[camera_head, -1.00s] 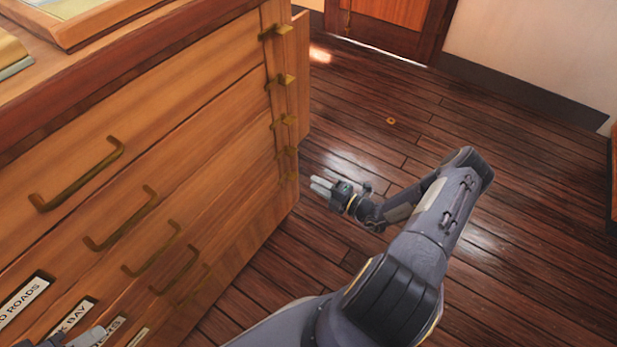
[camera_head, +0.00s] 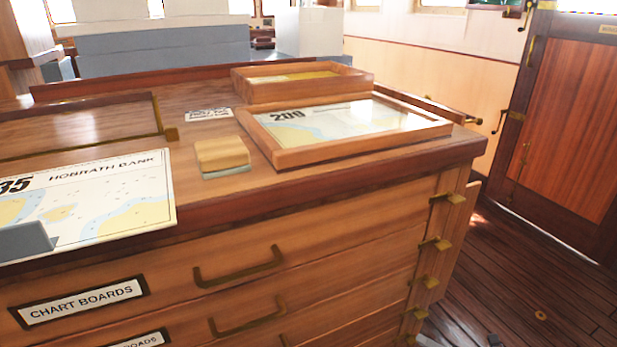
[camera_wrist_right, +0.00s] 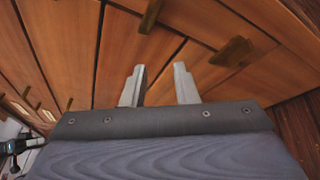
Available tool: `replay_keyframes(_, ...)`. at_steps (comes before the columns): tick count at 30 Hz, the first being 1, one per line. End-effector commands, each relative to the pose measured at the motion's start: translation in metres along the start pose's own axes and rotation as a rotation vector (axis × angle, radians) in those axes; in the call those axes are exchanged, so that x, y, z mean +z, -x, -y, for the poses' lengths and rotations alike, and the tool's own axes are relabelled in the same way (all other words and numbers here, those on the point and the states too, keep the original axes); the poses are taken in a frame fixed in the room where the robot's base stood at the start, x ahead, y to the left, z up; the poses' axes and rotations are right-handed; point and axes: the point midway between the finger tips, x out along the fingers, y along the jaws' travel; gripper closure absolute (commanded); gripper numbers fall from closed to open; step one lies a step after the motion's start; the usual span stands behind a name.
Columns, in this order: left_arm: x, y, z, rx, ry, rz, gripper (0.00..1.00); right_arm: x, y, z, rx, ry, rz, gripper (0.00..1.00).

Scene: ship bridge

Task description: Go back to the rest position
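My right gripper (camera_wrist_right: 158,72) shows in the right wrist view with its two grey fingers apart and nothing between them. Wooden drawer fronts with brass handles fill the view beyond the fingers. In the head view only small bits of my right arm (camera_head: 495,341) show at the bottom edge, beside the chest's right end. A dark piece with a green spot (camera_wrist_right: 14,146) at the left edge of the right wrist view looks like my left gripper; its fingers cannot be made out.
The wooden chart chest (camera_head: 330,215) fills the left and middle of the head view. On it are a chart (camera_head: 120,195), a tan block (camera_head: 222,153), a framed chart (camera_head: 340,122) and a tray (camera_head: 300,80). Open floor (camera_head: 530,285) and a door (camera_head: 565,125) are right.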

Motion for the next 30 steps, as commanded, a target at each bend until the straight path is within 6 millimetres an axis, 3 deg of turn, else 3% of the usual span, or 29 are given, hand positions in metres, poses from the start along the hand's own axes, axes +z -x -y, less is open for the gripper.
replay_keyframes(1,0.0,0.0,0.0,0.0,0.0,0.0,0.69,0.005,-0.008,-0.034,0.016,0.171,-0.11,0.73)
replay_keyframes(6,0.0,0.0,0.0,0.0,0.0,0.0,0.69,-0.006,-0.014,-0.126,0.098,0.715,-0.424,0.73)
replay_keyframes(11,0.0,0.0,0.0,0.0,0.0,0.0,0.69,-0.026,-0.002,-0.198,0.209,1.227,-0.673,0.73)
replay_keyframes(15,0.0,0.0,0.0,0.0,0.0,0.0,0.69,-0.046,0.02,-0.248,0.322,1.671,-0.857,0.73)
replay_keyframes(21,0.0,0.0,0.0,0.0,0.0,0.0,0.69,-0.073,0.059,-0.292,0.484,2.251,-1.062,0.73)
replay_keyframes(30,0.0,0.0,0.0,0.0,0.0,0.0,0.69,-0.093,0.095,-0.313,0.629,2.787,-1.222,0.73)
